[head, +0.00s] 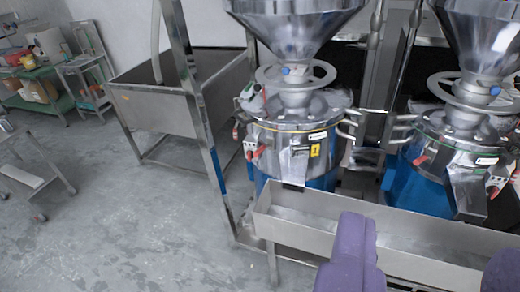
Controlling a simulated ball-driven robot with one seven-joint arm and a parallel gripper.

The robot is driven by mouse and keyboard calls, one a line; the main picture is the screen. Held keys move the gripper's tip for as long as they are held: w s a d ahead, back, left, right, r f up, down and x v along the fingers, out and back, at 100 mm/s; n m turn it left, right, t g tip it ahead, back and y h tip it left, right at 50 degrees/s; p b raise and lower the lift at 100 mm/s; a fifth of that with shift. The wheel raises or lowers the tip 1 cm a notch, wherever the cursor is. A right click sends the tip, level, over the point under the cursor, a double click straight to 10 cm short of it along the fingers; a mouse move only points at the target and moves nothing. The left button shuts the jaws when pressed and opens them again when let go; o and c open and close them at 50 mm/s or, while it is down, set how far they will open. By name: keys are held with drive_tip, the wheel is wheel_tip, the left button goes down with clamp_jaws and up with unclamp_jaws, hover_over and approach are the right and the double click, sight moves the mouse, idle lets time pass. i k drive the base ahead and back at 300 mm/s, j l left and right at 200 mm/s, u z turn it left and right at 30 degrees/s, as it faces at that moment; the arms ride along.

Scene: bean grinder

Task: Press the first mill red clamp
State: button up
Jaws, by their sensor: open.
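The first mill (290,130) is a round steel body under a funnel hopper, with a yellow label marked 1 on its front. A red clamp (252,152) sits on the left front of its rim. Another small red part (237,133) shows just left and above it. My gripper (430,248) shows as two purple fingers at the bottom right, spread apart with nothing seen between them. It appears in front of the steel trough and to the lower right of the clamp, not touching it. The right finger is cut off by the frame edge.
A second mill (455,140) with its own red clamps stands to the right. A steel trough (300,212) runs across below both mills. A steel frame post (203,120) stands left of the first mill. A steel basin (165,112) is farther left. Grey floor (130,225) is clear at lower left.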

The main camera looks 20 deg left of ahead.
sight(260, 151)
drive_tip(key=i+j, duration=1.6)
drive_tip(key=i, duration=0.55)
